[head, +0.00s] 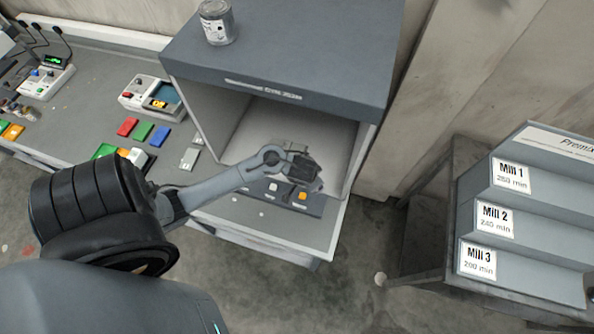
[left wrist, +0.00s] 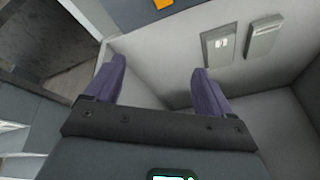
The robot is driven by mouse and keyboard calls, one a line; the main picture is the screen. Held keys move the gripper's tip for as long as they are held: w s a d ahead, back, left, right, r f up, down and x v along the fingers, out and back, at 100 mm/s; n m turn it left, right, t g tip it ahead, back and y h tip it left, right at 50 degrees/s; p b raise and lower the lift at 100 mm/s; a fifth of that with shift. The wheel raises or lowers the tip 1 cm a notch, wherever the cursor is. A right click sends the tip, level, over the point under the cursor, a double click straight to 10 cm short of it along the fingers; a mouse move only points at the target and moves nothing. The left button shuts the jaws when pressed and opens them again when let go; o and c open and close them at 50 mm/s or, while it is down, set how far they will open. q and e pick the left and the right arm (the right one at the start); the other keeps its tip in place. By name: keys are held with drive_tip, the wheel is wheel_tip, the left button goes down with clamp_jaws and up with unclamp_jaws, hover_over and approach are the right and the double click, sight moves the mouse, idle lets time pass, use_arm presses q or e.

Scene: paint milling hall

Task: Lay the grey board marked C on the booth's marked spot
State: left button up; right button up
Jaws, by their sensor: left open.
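The booth (head: 275,60) stands open at the front in the head view. My left gripper (head: 305,172) is inside it, low over its pale floor; its two purple fingers show apart and empty in the left wrist view (left wrist: 158,82). A grey flat piece (head: 290,145) shows just behind the gripper, partly hidden. In the left wrist view, a grey piece with a white mark (left wrist: 218,44) and a plain grey block (left wrist: 263,36) lie apart from the fingers. I cannot read a C or tell which piece is the board or the marked spot. My right gripper is not in view.
A front panel with an orange button (head: 302,196) edges the booth. Red (head: 127,127), green and blue pieces and a grey piece (head: 188,160) lie left of it. A can (head: 217,22) stands on top. A mill rack (head: 520,210) is at the right.

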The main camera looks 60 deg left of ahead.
use_arm(q)
drive_tip(key=s+d+r+m+h, duration=0.2)
drive_tip(key=s+d+r+m, duration=0.1)
drive_tip(key=s+d+r, duration=0.7)
drive_tip(key=shift+s+d+r+m, duration=0.35)
drive_tip(key=shift+s+d+m, duration=0.05)
drive_tip(key=shift+s+d, duration=0.8)
drive_tip(key=shift+w, duration=0.1)
wheel_tip(320, 180, up, 4)
drive_tip(key=p, duration=0.4)
